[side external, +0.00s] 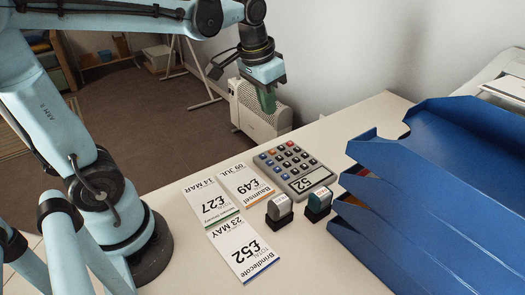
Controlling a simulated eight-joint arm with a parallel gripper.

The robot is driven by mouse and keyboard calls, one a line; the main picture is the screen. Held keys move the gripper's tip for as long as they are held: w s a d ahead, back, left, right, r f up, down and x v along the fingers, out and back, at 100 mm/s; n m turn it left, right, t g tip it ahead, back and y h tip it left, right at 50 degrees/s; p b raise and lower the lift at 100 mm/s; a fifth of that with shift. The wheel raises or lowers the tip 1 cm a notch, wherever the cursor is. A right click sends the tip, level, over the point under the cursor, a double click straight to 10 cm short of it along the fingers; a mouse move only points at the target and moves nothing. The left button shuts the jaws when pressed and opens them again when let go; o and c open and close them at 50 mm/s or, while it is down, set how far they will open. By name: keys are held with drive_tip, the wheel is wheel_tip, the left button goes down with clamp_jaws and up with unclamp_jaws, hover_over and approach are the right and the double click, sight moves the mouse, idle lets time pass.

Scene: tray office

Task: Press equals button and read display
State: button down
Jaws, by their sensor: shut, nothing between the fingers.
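A grey calculator (291,166) lies on the table with rows of dark keys and a few red and blue ones. Which key is equals is too small to tell. My gripper (268,108) is above the far edge of the table, up and left of the calculator. Its green fingers are shut and empty, pointing down, apart from the keys. Three receipt cards lie left of the calculator: £27 (210,203), £49 (247,186) and £52 Brindlecote (243,248).
Two stamps, one grey (279,210) and one teal-topped (318,204), stand near the calculator's display end. Blue stacked trays (440,170) fill the right side. A white heater (258,115) stands on the floor behind.

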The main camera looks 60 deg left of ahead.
sight(273, 151)
drive_tip(key=shift+w+a+f+g, duration=0.2)
drive_tip(key=shift+w+a+g, duration=0.6)
drive_tip(key=shift+w, duration=0.3)
drive_tip(key=shift+w+a+f+g, duration=0.15)
drive_tip(key=shift+w+a+g, duration=0.45)
drive_tip(key=shift+w+a, duration=0.4)
drive_tip(key=shift+d+f, duration=0.1)
wheel_tip(273, 151, down, 14)
drive_tip(key=shift+r, duration=0.1)
drive_tip(key=shift+f, duration=0.9)
drive_tip(key=shift+w, duration=0.1)
wheel_tip(273, 151, up, 9)
